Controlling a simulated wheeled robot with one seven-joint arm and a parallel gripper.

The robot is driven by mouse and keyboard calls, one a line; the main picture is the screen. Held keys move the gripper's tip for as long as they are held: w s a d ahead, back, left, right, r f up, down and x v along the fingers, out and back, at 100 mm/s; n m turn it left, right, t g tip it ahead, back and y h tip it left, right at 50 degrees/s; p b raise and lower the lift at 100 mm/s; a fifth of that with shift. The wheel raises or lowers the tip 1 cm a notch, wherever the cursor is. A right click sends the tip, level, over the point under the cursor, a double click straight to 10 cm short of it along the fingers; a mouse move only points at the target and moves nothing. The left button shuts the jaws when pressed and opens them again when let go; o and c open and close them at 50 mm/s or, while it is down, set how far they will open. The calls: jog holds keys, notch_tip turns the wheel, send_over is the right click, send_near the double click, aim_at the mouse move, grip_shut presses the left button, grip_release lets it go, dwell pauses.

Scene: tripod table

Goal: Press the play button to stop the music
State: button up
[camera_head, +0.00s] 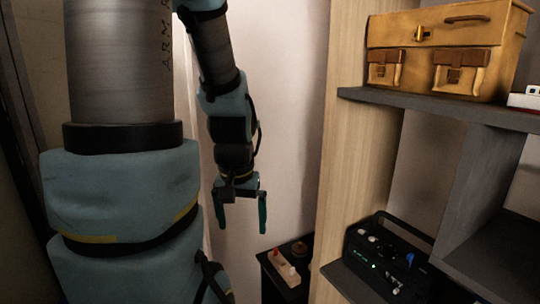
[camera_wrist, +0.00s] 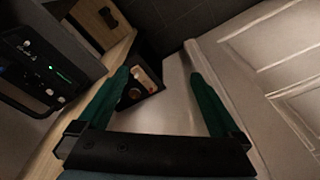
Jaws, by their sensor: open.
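A black music player (camera_head: 380,258) with a handle, knobs and a small green light stands on the lower shelf at the right in the head view. It also shows at the left edge of the wrist view (camera_wrist: 45,68), with a lit green strip on its face. I cannot tell which control is the play button. My gripper (camera_head: 242,225) hangs pointing down, left of the shelf and apart from the player. Its two dark green fingers are spread, with nothing between them, as the wrist view also shows (camera_wrist: 160,100).
A wooden shelf side panel (camera_head: 352,150) stands between my gripper and the player. A tan bag (camera_head: 445,48) sits on the upper shelf (camera_head: 440,108). Below my gripper is a small dark table (camera_head: 272,265) with a light block (camera_head: 285,266) on it. A pale door (camera_wrist: 285,60) is at right in the wrist view.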

jog(key=shift+s+a+f+n, duration=0.1)
jog(key=shift+s+a+n, duration=0.2)
jog(key=shift+n, duration=0.2)
jog(key=shift+c, duration=0.2)
jog(key=shift+w, duration=0.1)
grip_shut()
dwell(1.1)
